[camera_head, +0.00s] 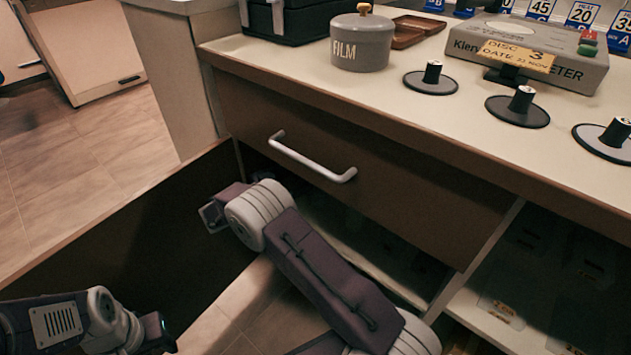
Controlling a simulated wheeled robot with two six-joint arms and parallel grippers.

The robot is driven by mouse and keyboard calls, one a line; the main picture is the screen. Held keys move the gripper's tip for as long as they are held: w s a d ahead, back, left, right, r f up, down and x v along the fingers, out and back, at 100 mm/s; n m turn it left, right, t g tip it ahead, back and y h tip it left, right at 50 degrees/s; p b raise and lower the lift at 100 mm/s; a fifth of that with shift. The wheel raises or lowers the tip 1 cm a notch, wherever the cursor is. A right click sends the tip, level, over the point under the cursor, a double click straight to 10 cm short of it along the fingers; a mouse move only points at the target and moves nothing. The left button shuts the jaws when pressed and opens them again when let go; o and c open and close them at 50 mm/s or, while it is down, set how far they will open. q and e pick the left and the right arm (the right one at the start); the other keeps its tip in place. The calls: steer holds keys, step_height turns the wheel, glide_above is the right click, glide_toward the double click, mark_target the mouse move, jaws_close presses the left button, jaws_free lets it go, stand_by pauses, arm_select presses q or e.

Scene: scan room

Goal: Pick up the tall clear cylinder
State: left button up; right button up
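I cannot make out a tall clear cylinder for certain. Faint clear containers (502,309) with small orange marks stand in the shadowed open cabinet at the lower right; their shapes are too dim to tell. My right arm reaches up from the bottom, in front of the cabinet, and ends in a dark purple gripper (209,216) beside the open door. Its fingers are not clear. My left gripper (158,334) is low at the left, dark, and its fingers cannot be made out. Neither gripper shows anything held.
A brown cabinet door (130,232) stands open at the left. A closed drawer (390,195) with a white handle (312,160) is above the opening. The counter holds a grey film tin (361,45), several black-based discs (430,80) and a grey meter (540,55).

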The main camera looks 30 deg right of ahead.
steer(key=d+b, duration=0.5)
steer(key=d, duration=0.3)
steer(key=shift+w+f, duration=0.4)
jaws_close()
